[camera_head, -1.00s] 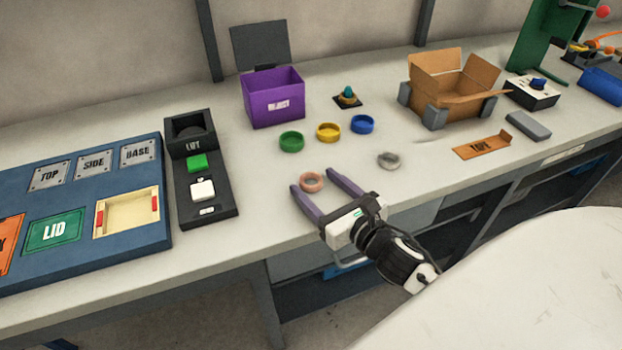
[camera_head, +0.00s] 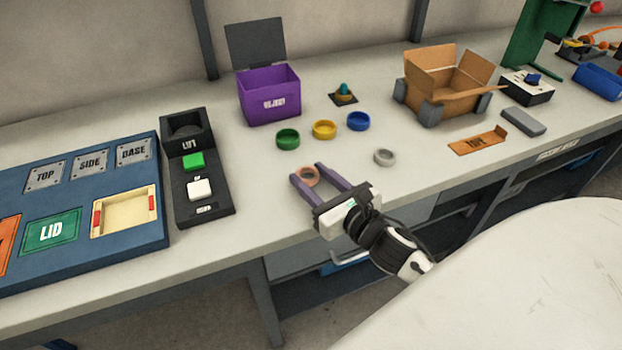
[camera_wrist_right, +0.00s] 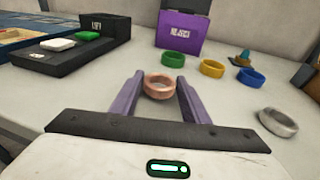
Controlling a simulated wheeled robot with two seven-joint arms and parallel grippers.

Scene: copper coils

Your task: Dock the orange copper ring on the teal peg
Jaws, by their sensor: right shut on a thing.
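The orange copper ring (camera_head: 309,176) lies between the purple fingers of my right gripper (camera_head: 307,172), near the front of the bench. My right gripper is shut on it. In the right wrist view the ring (camera_wrist_right: 160,85) sits between the two fingertips (camera_wrist_right: 154,84); whether it is clear of the bench I cannot tell. The teal peg (camera_head: 344,88) stands on a small dark square base further back, right of the purple bin. It shows small in the right wrist view (camera_wrist_right: 243,56). My left gripper is not in view.
Green (camera_head: 288,139), yellow (camera_head: 324,130) and blue (camera_head: 358,121) rings lie between my right gripper and the peg. A grey ring (camera_head: 384,157) lies to the right. The purple bin (camera_head: 270,105) and a cardboard box (camera_head: 445,104) stand behind. A black button panel (camera_head: 205,203) is at left.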

